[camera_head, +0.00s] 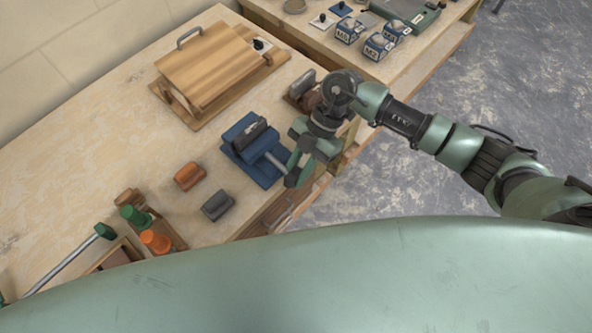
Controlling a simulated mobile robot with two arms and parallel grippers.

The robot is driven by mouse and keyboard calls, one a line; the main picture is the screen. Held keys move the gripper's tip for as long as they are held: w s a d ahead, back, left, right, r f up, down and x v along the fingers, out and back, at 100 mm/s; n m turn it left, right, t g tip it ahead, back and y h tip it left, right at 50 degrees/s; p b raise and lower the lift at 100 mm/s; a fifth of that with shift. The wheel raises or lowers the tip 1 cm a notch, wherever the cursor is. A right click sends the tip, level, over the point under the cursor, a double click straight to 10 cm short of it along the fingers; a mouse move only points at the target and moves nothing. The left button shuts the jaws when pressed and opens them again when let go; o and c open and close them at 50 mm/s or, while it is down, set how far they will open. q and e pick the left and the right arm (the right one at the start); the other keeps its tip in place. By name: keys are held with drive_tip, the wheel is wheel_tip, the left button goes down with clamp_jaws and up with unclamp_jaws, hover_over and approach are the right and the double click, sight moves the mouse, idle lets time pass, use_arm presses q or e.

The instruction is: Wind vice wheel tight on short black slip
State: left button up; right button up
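The blue vice (262,172) stands near the front edge of the wooden bench. A dark slip (248,134) sits upright at its jaws; I cannot tell how firmly it is held. The vice's pale screw bar (276,161) points right, towards my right gripper (297,168). My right gripper is at the outer end of this bar, its green fingers pointing down. The vice wheel is not clearly seen, and the gripper covers that spot. I cannot tell whether the fingers are closed on anything. My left gripper is out of view.
An orange block (189,176) and a dark grey block (217,205) lie left of the vice. A wooden press with a handle (208,68) stands behind. Green and orange-topped items (156,241) stand at front left. Blue labelled boxes (379,46) sit on another bench.

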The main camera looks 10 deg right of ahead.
drive_tip(key=o, duration=0.4)
drive_tip(key=shift+s+d, duration=0.1)
drive_tip(key=shift+w+d+r, duration=0.2)
drive_tip(key=shift+w+r, duration=0.05)
drive_tip(key=shift+r, duration=0.1)
drive_tip(key=b+v, duration=0.2)
drive_tip(key=v, duration=0.5)
drive_tip(key=shift+s, duration=0.15)
